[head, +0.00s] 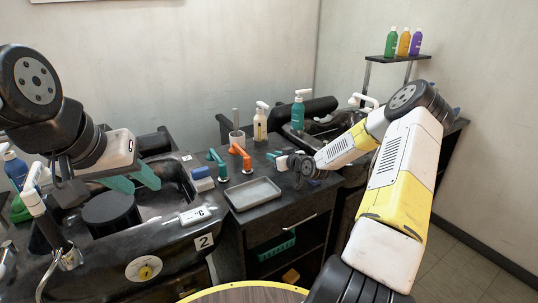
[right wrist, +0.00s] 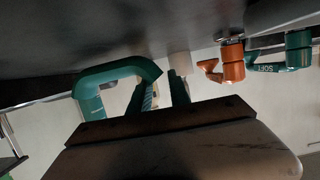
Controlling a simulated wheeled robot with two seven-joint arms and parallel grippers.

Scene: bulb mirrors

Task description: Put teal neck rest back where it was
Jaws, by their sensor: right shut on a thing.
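The teal neck rest (right wrist: 118,72) shows in the right wrist view as a curved teal arch. One end reaches the fingers of my right gripper (right wrist: 160,92), which is shut on it; the exact contact is partly hidden. In the head view my right gripper (head: 275,158) is over the counter, right of the orange dryer, and the neck rest is too small there to tell from the fingers. My left gripper (head: 134,180) is open and empty, its teal fingers apart above the black basin at the left.
The counter holds a grey tray (head: 252,193), an orange dryer (head: 240,157), a teal dryer (head: 217,164), a blue and white block (head: 202,179) and a pump bottle (head: 260,124). The black basin (head: 180,240) is at left. A second basin area lies behind my right arm.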

